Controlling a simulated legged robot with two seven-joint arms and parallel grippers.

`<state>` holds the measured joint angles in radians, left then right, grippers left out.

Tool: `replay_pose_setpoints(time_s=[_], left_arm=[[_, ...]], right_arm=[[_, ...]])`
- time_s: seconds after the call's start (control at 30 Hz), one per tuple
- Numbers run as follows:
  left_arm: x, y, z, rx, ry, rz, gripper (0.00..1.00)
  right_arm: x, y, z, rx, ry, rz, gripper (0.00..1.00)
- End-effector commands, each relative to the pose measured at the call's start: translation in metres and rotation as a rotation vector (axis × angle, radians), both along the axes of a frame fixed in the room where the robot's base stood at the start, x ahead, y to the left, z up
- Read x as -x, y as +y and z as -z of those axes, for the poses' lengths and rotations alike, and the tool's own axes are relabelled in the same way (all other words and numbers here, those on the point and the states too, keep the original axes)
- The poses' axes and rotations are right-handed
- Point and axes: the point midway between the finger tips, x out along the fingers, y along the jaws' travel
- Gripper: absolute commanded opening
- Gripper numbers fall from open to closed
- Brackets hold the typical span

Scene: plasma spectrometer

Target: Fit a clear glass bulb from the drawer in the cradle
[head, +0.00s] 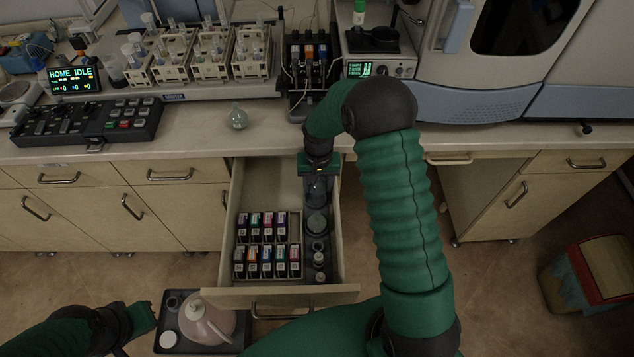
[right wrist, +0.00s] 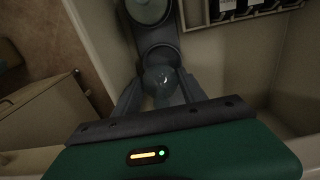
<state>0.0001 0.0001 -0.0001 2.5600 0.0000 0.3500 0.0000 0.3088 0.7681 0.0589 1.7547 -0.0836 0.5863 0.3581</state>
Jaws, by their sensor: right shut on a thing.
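The open drawer (head: 288,292) sits below the bench. My right gripper (head: 317,184) reaches down into its right-hand strip and is shut on a clear glass bulb (head: 316,191). In the right wrist view the bulb (right wrist: 160,80) shows between the two fingers (right wrist: 160,92), over a dark holder; I cannot tell whether it still touches the holder. Another round clear glass piece (head: 316,223) sits nearer the front of the strip. A rounded glass bulb (head: 237,118) stands on the bench. I cannot make out the cradle for certain. My left gripper (head: 142,316) is low at the left.
Several small labelled boxes (head: 267,245) fill the drawer's left part. A dark tray (head: 175,343) with a pinkish teapot-like vessel (head: 208,322) is beside my left gripper. A keypad console (head: 88,122), tube racks (head: 210,55) and a large instrument (head: 480,75) stand on the bench.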

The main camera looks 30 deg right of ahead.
Motion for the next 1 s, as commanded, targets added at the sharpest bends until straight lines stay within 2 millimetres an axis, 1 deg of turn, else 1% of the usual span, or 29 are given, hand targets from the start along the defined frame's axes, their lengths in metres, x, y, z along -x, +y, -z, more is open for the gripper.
replay_pose_setpoints(time_s=[0.17,0.2,0.37,0.9,1.0], left_arm=[[0.0000,0.0000,0.0026,0.000,0.000,0.000,0.00],[0.0001,0.0000,0.0020,0.000,0.000,0.000,0.00],[0.0000,0.0000,0.0018,0.000,0.000,0.000,0.00],[0.0000,0.0000,0.0017,0.000,0.000,0.000,0.00],[0.0000,0.0000,0.0011,0.000,0.000,0.000,0.00]], right_arm=[[-0.0002,0.0004,0.0051,0.000,0.000,-0.001,0.08],[-0.0004,0.0004,0.0044,-0.001,-0.001,-0.001,0.53],[-0.0001,-0.0003,0.0044,0.001,0.001,0.000,0.74],[0.0017,-0.0041,0.0041,0.002,0.002,0.004,0.74],[0.0015,-0.0044,0.0010,0.004,0.001,0.004,0.74]])
